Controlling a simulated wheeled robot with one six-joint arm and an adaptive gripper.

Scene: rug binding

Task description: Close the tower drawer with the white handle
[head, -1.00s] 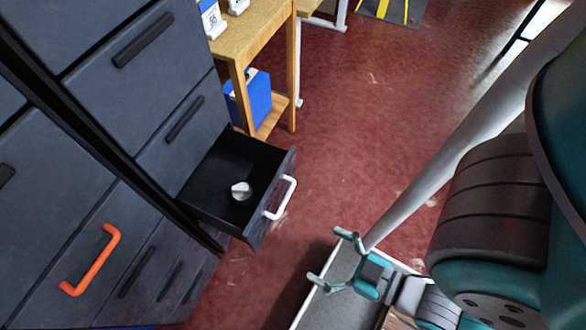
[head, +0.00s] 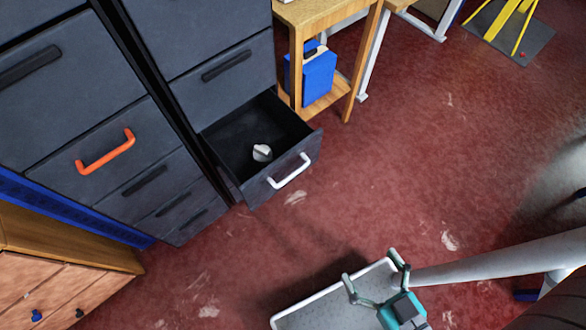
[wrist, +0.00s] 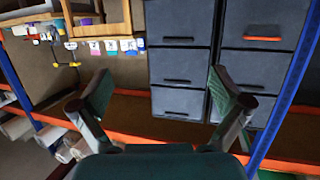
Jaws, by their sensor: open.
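The dark grey tower drawer with the white handle (head: 290,172) is pulled well open in the head view. A small whitish object (head: 262,152) lies inside the drawer (head: 226,137). My teal gripper (head: 371,269) is open and empty, below and to the right of the drawer, clear of the handle. In the wrist view its two fingers (wrist: 160,88) are spread wide with nothing between them. Drawer fronts (wrist: 180,68) show beyond the fingers there, but I cannot make out the white handle in that view.
A drawer with an orange handle (head: 106,152) is shut in the tower to the left. A wooden table (head: 330,12) with a blue box (head: 318,75) stands behind the open drawer. A wooden cabinet (head: 60,265) is at lower left. Red floor (head: 430,150) is clear to the right.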

